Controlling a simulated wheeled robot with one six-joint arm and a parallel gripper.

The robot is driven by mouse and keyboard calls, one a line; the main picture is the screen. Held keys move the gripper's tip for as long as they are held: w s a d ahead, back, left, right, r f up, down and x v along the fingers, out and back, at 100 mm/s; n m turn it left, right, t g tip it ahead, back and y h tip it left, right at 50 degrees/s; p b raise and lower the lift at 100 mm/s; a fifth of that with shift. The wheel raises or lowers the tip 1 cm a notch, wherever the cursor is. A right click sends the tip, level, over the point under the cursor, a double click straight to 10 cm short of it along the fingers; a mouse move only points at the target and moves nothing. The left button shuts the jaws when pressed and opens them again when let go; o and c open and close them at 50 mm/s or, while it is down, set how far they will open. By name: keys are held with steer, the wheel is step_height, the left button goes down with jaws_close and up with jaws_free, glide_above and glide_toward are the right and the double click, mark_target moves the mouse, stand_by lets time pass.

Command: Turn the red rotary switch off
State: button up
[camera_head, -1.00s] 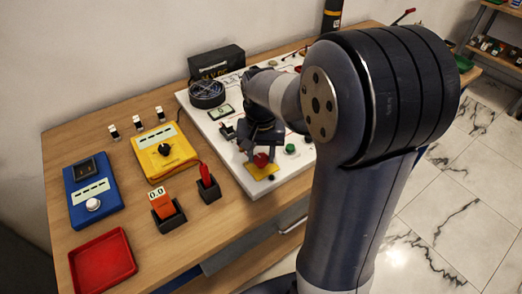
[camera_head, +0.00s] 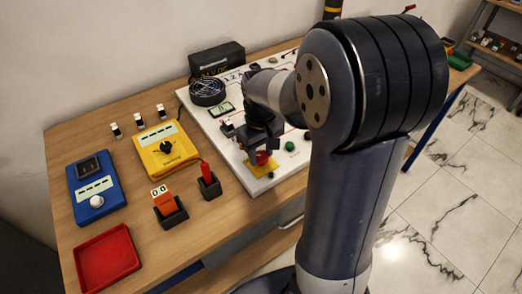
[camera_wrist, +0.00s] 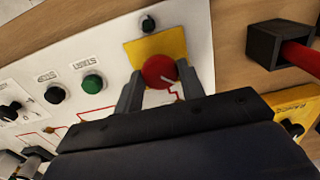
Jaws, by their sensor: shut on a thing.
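The red rotary switch (camera_wrist: 158,71) is a round red knob with a pale pointer mark, set on a yellow plate (camera_wrist: 142,49) at the edge of the white panel. My gripper (camera_wrist: 160,82) has a finger on each side of the knob and is shut on it. In the head view the gripper (camera_head: 258,152) reaches down onto the switch (camera_head: 262,158) and partly hides it, with the yellow plate showing below.
A green button (camera_head: 290,146) and a black button (camera_wrist: 54,94) are beside the switch on the white panel (camera_head: 235,160). Orange and red tools in black holders (camera_head: 172,217), a yellow meter (camera_head: 166,150), a blue meter (camera_head: 96,190) and a red tray (camera_head: 103,258) stand leftward.

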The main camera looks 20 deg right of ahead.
mark_target(261, 155)
stand_by(0.4)
steer(key=o, duration=1)
steer(key=shift+r, duration=0.1)
step_height(261, 155, up, 11)
steer(key=shift+f, duration=0.2)
step_height(261, 155, down, 11)
stand_by(0.3)
steer(key=shift+r, duration=0.15)
stand_by(0.4)
